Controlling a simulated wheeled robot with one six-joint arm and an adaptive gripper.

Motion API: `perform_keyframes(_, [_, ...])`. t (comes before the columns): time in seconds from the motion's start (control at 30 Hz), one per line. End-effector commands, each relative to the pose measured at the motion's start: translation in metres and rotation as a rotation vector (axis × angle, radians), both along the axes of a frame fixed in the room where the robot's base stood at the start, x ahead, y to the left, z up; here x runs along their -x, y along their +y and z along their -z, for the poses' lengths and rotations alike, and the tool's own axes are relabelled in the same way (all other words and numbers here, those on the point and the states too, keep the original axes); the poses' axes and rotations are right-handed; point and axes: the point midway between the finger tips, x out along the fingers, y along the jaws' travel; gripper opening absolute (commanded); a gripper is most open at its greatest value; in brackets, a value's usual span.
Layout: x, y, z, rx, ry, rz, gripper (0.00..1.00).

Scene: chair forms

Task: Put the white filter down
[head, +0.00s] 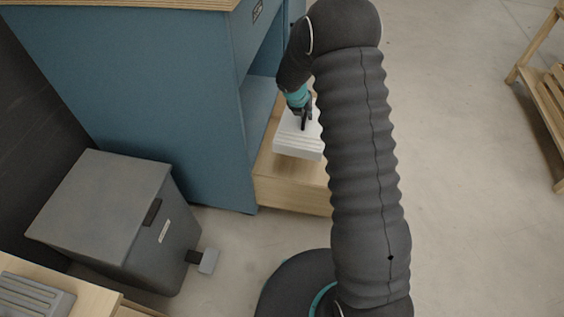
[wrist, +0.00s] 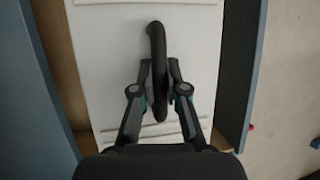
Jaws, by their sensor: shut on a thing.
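The white filter (head: 301,141) is a flat white block with ridges along its front edge and a dark handle on top. In the head view it is at a light wooden drawer (head: 292,193) that stands out from the blue cabinet; I cannot tell if it touches the drawer. My gripper (head: 303,112) is above the filter and shut on its handle. In the wrist view the gripper (wrist: 160,85) has one finger on each side of the dark handle (wrist: 157,45). The filter (wrist: 195,45) fills the middle of that view. My arm hides its right part in the head view.
The blue cabinet (head: 140,75) with an open front stands behind the drawer. A grey bin (head: 110,210) with a small grey pedal (head: 208,261) is at lower left. A wooden rack (head: 550,90) stands at far right. The floor between is clear.

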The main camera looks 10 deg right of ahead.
Motion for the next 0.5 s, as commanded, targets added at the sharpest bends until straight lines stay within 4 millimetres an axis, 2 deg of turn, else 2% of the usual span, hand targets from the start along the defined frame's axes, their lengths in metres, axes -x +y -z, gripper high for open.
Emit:
perform_keyframes(0.03, [-0.002,0.001,0.018,0.0,-0.001,-0.01,0.0])
perform_keyframes(0.3, [-0.005,0.003,0.075,0.002,-0.002,-0.04,0.0])
perform_keyframes(0.5, [-0.005,0.003,0.095,0.0,-0.002,-0.045,0.0])
